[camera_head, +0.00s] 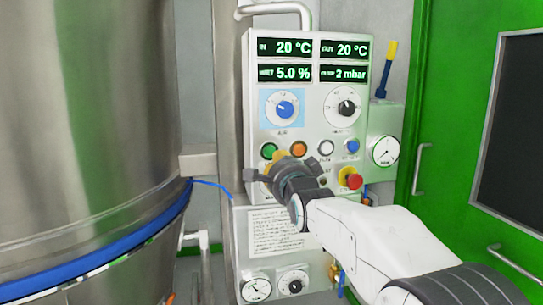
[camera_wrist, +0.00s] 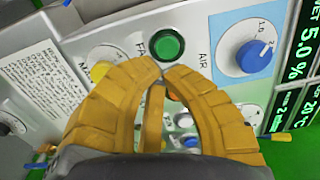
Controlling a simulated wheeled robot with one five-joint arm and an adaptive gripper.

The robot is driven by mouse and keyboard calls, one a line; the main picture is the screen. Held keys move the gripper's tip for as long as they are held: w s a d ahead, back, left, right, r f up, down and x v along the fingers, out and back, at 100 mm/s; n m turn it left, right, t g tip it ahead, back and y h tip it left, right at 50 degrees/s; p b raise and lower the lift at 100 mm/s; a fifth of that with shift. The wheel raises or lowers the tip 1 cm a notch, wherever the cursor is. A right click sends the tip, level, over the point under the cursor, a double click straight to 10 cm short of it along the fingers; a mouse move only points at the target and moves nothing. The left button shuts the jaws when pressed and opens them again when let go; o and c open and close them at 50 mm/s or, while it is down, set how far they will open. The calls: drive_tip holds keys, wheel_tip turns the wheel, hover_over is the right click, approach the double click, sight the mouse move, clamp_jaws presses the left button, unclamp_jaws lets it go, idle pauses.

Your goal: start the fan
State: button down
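The green button (camera_wrist: 168,45) with a partly visible label starting "FA" sits in the wrist view just beyond my fingertips. In the head view the green button (camera_head: 268,150) is on the control panel (camera_head: 310,115), just left of my gripper. My gripper (camera_wrist: 162,70) has yellow curved fingers whose tips come together and hold nothing. In the head view my gripper (camera_head: 279,157) is in front of the panel's button row. I cannot tell whether the tips touch the panel.
The blue air knob (camera_wrist: 253,57) is right of the green button; a yellow button (camera_wrist: 100,71) is partly behind a finger. An orange button (camera_head: 299,148) and a red emergency stop (camera_head: 353,180) are nearby. A large steel vessel (camera_head: 90,120) stands left, a green door (camera_head: 455,120) right.

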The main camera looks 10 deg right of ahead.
sight(270, 155)
drive_tip(key=shift+w+p, duration=0.55)
drive_tip(key=shift+w, duration=2.25)
drive_tip(key=shift+w, duration=0.15)
drive_tip(key=shift+w, duration=0.65)
drive_tip(key=shift+r, duration=0.15)
